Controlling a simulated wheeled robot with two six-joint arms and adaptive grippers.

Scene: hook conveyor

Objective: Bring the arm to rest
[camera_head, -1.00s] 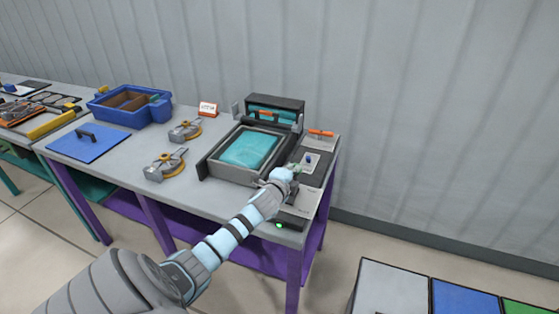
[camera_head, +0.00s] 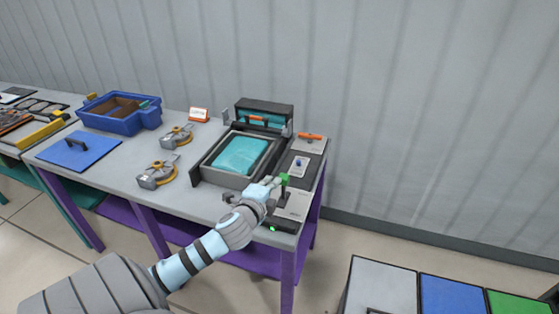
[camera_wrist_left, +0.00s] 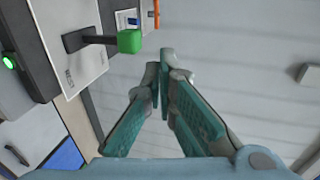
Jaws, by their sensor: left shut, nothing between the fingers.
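My left gripper (camera_head: 275,182) is at the right end of the table, beside a lever with a green knob (camera_head: 284,179). In the left wrist view its teal fingers (camera_wrist_left: 160,72) are together with nothing between them. The green knob (camera_wrist_left: 129,41) is left of the fingertips there and looks apart from them. The lever's dark arm comes from a slot in a pale plate (camera_wrist_left: 85,65). My left arm reaches in from the lower left of the head view. My right gripper does not show.
A dark-framed tray machine (camera_head: 240,155) with teal contents stands left of the gripper. Grey, blue and green bins (camera_head: 450,296) stand at lower right. Floor is open between.

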